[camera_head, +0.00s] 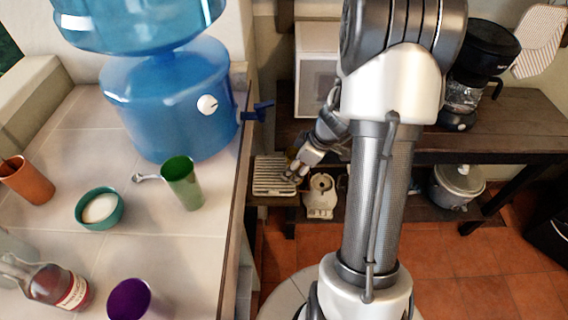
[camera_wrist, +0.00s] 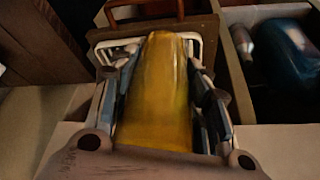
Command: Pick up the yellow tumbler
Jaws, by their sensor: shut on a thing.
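The yellow tumbler (camera_wrist: 158,95) fills the middle of the wrist view. My gripper (camera_wrist: 165,75) has a finger along each side of it and is shut on it. In the head view my gripper (camera_head: 293,172) is low beside the shelf, at the left of my arm.
A counter at the left holds a blue water dispenser (camera_head: 165,100), a green cup (camera_head: 183,182), a teal bowl (camera_head: 112,217), a purple cup (camera_head: 130,300), an orange cup (camera_head: 27,180) and a bottle (camera_head: 55,284). A wooden shelf (camera_head: 480,150) with a coffee maker (camera_head: 470,85) stands behind my arm.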

